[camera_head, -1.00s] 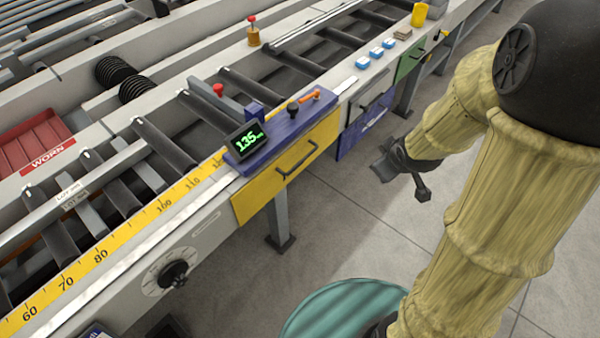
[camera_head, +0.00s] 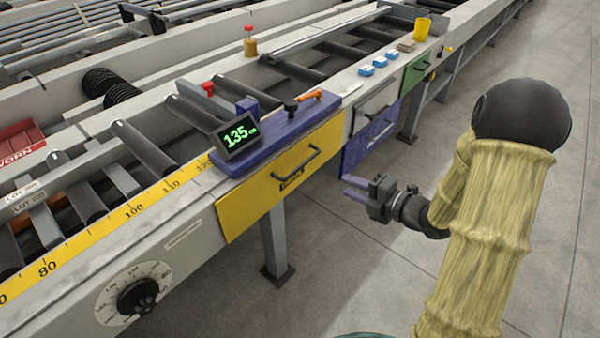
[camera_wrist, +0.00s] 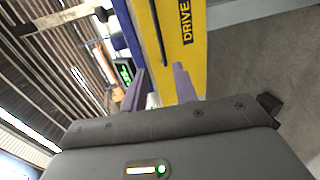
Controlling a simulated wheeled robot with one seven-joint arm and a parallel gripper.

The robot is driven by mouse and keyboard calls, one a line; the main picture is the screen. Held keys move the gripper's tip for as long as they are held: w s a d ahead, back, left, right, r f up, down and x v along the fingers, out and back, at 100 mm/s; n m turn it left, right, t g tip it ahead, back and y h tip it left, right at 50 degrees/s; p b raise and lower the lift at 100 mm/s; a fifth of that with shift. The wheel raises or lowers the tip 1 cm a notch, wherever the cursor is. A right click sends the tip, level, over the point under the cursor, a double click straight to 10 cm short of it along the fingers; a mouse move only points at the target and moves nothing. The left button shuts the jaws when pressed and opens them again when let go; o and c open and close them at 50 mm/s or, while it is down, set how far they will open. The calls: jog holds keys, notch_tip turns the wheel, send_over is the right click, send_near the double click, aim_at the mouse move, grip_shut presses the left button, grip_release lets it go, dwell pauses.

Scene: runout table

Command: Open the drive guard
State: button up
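The drive guard (camera_head: 245,208) is a yellow panel on the near side of the table. It hangs flush below the purple block and looks shut. A dark bar handle (camera_head: 297,161) runs across it, above a small dark label. In the wrist view the yellow panel (camera_wrist: 181,45) shows part of the word "DRIVE", with its dark handle (camera_wrist: 160,38) upright in the picture. My gripper (camera_head: 350,188) is to the right of the panel, over the floor, with its purple fingers pointing left. In the wrist view my gripper (camera_wrist: 160,70) has its fingers apart with nothing between them, short of the handle.
A purple block with a green-lit display (camera_head: 238,137) sits above the panel. A grey-white panel (camera_head: 375,106) and a green panel (camera_head: 417,69) with handles lie farther along. A table leg (camera_head: 273,240) stands below the yellow panel. The floor (camera_head: 350,270) in front is clear.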

aim_at(300, 165)
jog(key=b+x, duration=0.1)
jog(key=x, duration=1.6)
jog(key=shift+w+a+r, duration=0.1)
jog(key=shift+a, duration=0.15)
grip_shut()
